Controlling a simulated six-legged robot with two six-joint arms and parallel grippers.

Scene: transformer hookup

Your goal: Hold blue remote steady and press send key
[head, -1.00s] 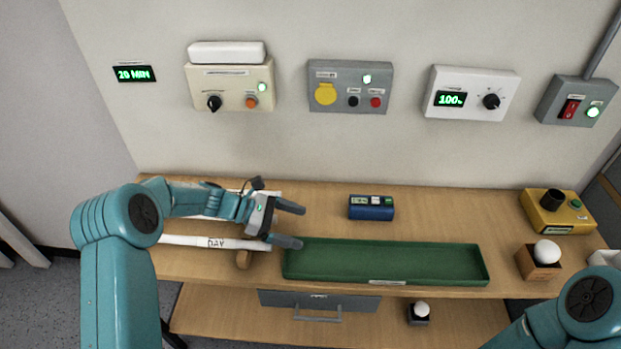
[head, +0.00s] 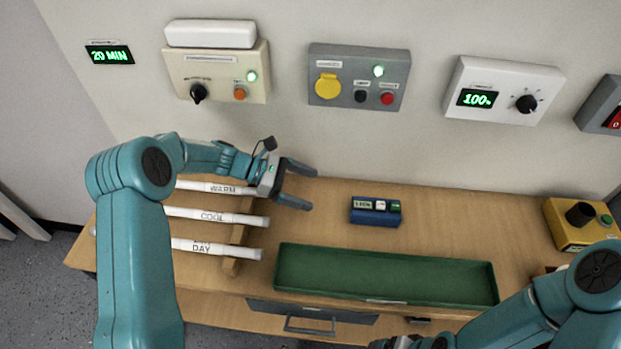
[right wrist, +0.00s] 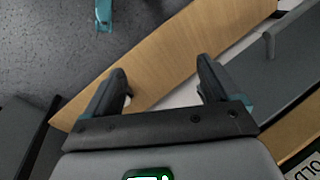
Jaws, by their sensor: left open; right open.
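The blue remote (head: 376,211) lies on the wooden bench behind the green tray. Its top carries a small display at the left, a pale key in the middle and a green key at the right; the lettering is too small to read surely. My left gripper (head: 302,183) is open and empty, to the left of the remote and apart from it, with its fingers pointing right. My right gripper (right wrist: 160,88) is open and empty in the right wrist view, over the bench edge and grey floor. In the head view only my right arm shows clearly, at the lower right.
White tubes marked WARM, COOL and DAY (head: 215,247) lie on a wooden rack at the left. The green tray (head: 385,275) fills the front middle. A yellow box (head: 572,224) stands at the right. Several control boxes hang on the wall. Bench around the remote is clear.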

